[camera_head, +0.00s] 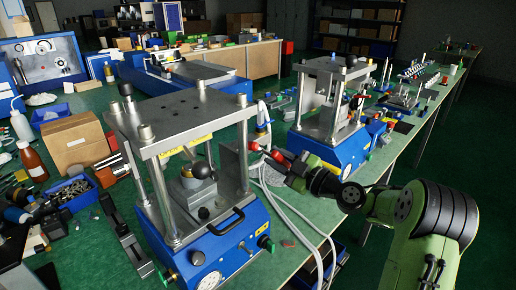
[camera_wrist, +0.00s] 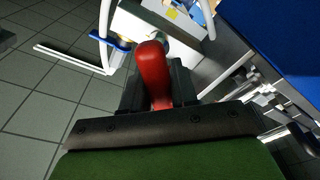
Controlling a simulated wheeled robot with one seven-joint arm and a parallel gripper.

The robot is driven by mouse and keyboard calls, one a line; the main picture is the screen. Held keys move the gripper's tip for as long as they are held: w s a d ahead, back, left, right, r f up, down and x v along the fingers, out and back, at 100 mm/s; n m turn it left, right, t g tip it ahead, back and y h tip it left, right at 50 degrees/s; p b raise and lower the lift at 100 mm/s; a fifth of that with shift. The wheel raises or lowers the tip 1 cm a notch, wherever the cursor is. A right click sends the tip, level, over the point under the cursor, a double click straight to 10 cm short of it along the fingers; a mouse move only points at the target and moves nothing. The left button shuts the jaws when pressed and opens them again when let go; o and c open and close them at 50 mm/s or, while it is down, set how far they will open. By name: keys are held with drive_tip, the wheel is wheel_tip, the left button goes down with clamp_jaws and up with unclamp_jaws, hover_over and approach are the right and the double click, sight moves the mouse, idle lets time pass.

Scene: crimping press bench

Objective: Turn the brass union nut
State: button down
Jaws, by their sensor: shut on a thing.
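My gripper (camera_head: 277,160) reaches in from the right, beside the front press. In the wrist view my gripper (camera_wrist: 158,92) is shut on a red rounded handle (camera_wrist: 153,70), which stands up between the dark jaws. Red also shows by the fingertips in the head view. Just beyond the handle in the wrist view are a blue part (camera_wrist: 117,43) and a small brass-coloured patch. I cannot tell whether that patch is the union nut. No brass nut shows clearly in the head view.
The front press (camera_head: 205,215) with blue base stands left of my gripper; a second press (camera_head: 330,135) stands behind it to the right. White hoses (camera_head: 290,205) hang over the green bench edge below my gripper. Bottles, boxes and loose parts crowd the left side.

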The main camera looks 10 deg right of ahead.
drive_tip(key=shift+s, duration=0.1)
drive_tip(key=shift+r+v, duration=0.15)
drive_tip(key=shift+v, duration=1.05)
drive_tip(key=shift+r+v, duration=0.15)
drive_tip(key=shift+v, duration=1.05)
drive_tip(key=shift+s+a, duration=0.15)
drive_tip(key=c, duration=1.6)
unclamp_jaws()
clamp_jaws()
drive_tip(key=m+p, duration=0.3)
drive_tip(key=m, duration=0.1)
drive_tip(key=s+m+t+h+p, duration=0.1)
drive_tip(key=m+p, duration=0.2)
drive_tip(key=m, duration=0.2)
drive_tip(key=d+m+h+p, duration=0.1)
drive_tip(key=m+p, duration=0.2)
drive_tip(key=m, duration=0.1)
drive_tip(key=shift+s+d+m+t, duration=0.1)
drive_tip(key=shift+s+m+t, duration=0.2)
drive_tip(key=shift+t, duration=0.1)
